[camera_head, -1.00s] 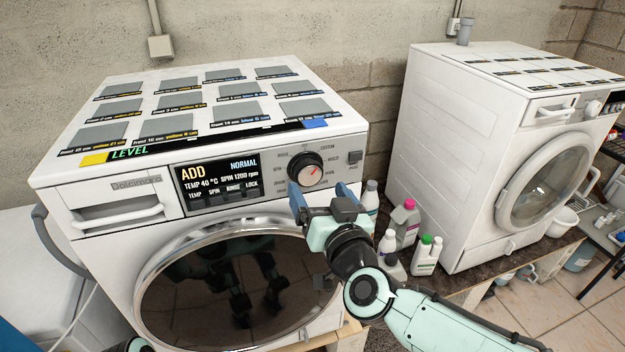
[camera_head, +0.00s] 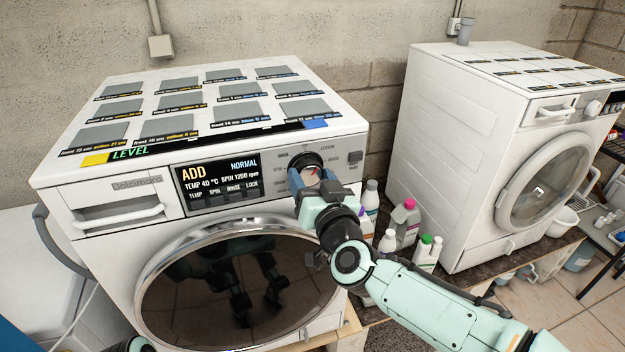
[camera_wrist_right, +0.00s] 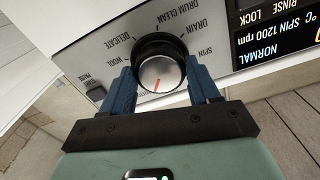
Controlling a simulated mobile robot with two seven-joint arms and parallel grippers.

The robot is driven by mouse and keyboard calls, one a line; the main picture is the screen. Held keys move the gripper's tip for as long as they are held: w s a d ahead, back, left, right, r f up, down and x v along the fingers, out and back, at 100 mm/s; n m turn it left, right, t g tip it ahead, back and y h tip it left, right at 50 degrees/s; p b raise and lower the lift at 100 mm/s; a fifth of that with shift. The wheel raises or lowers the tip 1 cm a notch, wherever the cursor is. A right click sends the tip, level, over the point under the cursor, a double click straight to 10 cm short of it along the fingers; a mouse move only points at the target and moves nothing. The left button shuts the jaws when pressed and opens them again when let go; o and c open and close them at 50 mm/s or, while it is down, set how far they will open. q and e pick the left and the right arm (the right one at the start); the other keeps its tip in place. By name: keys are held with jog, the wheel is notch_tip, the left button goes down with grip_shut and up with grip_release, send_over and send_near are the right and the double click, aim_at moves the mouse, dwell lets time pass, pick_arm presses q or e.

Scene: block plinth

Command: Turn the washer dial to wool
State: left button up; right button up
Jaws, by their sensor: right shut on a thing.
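The washer dial (camera_head: 306,160) is a round black knob with a silver face on the front panel of the left washer (camera_head: 110,192). My right gripper (camera_head: 309,180) is at the panel, its blue fingers on either side of the dial and shut on it. In the right wrist view the dial (camera_wrist_right: 161,72) sits between the fingers, its red mark pointing down in the picture. The label WOOL (camera_wrist_right: 120,60) is left of the dial, below DELICATE. The display (camera_head: 218,180) reads NORMAL. My left gripper is not in view.
A small button (camera_head: 354,160) is right of the dial. Several bottles (camera_head: 405,222) stand right of the washer, close to my right arm. A second washer (camera_head: 450,150) stands further right. The round glass door (camera_head: 230,290) is below the panel.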

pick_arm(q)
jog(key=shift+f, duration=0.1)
pick_arm(e)
jog(key=shift+m, duration=0.4)
jog(key=m+b, duration=0.1)
jog(key=m, duration=0.2)
jog(key=shift+m, duration=0.3)
jog(key=m+b, duration=0.1)
jog(key=m, duration=0.2)
jog(key=shift+m, duration=0.4)
jog(key=m+b, duration=0.1)
jog(key=m, duration=0.2)
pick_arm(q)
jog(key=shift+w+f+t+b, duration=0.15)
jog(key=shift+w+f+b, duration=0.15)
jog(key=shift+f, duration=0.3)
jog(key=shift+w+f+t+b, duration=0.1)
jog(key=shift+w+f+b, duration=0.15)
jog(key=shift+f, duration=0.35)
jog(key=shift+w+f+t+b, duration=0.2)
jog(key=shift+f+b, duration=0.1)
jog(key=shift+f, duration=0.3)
pick_arm(e)
jog(key=shift+m, duration=2.2)
jog(key=o, duration=1.1)
jog(key=shift+c, duration=0.2)
